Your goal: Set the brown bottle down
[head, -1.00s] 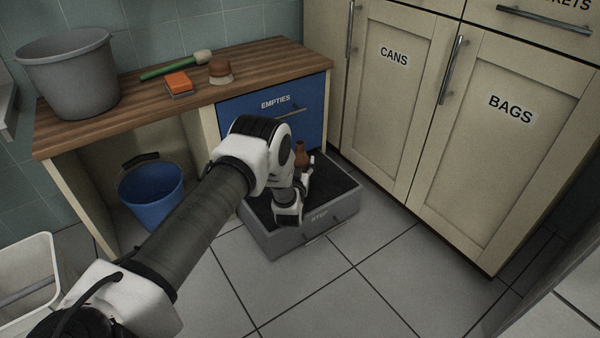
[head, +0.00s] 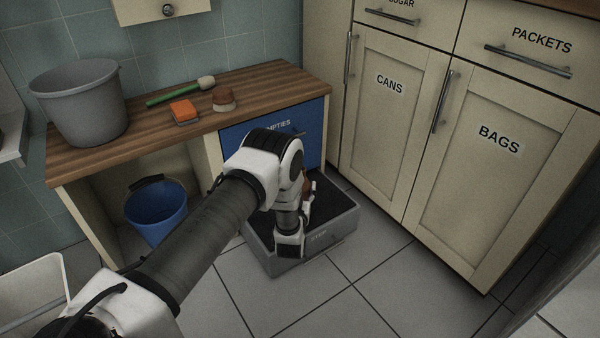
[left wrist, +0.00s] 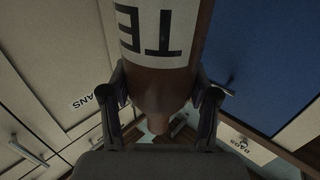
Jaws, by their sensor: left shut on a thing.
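The brown bottle (head: 307,185) shows only in part in the head view, mostly hidden behind my left wrist. In the left wrist view the bottle (left wrist: 158,85) runs between the two fingers, with a white label with dark letters. My left gripper (left wrist: 160,76) is shut on it. In the head view the left gripper (head: 308,200) is over the grey step box (head: 333,229), which has a black top. I cannot tell whether the bottle's base touches the step. My right gripper is not in view.
A blue drawer front marked EMPTIES (head: 312,150) is behind the step. A wooden counter (head: 70,165) holds a grey bucket (head: 85,105), an orange sponge (head: 184,110) and brushes. A blue bucket (head: 155,215) stands below. Cream cupboards (head: 385,140) close the right. The front floor is clear.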

